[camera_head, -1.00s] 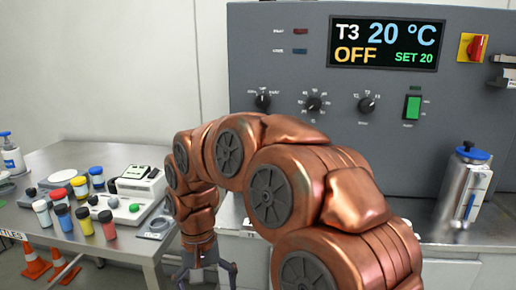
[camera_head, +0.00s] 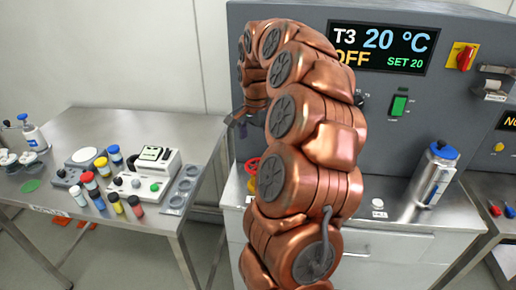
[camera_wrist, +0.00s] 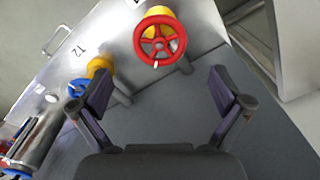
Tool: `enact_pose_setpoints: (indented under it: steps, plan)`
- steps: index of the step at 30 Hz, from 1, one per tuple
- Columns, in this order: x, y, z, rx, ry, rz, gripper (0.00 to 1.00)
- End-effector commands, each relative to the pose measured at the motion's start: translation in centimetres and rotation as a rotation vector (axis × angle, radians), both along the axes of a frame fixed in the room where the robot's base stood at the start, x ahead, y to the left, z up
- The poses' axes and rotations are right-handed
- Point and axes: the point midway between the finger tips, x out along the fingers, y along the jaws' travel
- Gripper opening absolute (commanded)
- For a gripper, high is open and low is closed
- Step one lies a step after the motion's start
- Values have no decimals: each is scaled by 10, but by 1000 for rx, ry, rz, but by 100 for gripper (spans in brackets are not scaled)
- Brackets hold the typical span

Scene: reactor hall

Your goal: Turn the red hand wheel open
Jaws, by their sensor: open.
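The red hand wheel (camera_wrist: 160,42) shows in the wrist view at the top middle, in front of a yellow valve body. It stands ahead of my gripper (camera_wrist: 163,95), a little above the space between the fingers. My gripper is open and empty, its two dark fingers spread wide and apart from the wheel. In the head view my gripper (camera_head: 238,122) is a small dark shape left of my raised arm. A red wheel rim (camera_head: 251,165) shows just left of my arm there; my arm hides the rest of it.
A blue handle (camera_wrist: 78,88) on a yellow fitting (camera_wrist: 100,66) sits left of the wheel. A metal flask with a blue lid (camera_head: 432,172) stands on the steel counter (camera_head: 385,232). The left table (camera_head: 120,122) holds several small jars and instruments.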

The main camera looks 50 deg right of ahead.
Motion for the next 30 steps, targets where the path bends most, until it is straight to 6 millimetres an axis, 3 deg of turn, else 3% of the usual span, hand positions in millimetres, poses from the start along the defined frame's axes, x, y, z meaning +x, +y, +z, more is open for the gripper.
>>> enact_pose_setpoints:
  steps: [5,21,30]
  plan:
    - [-1,-7,0,0,1,-28,100]
    - [-2,-6,-61,1,4,-25,100]
    - [-1,-6,-75,-1,0,-25,100]
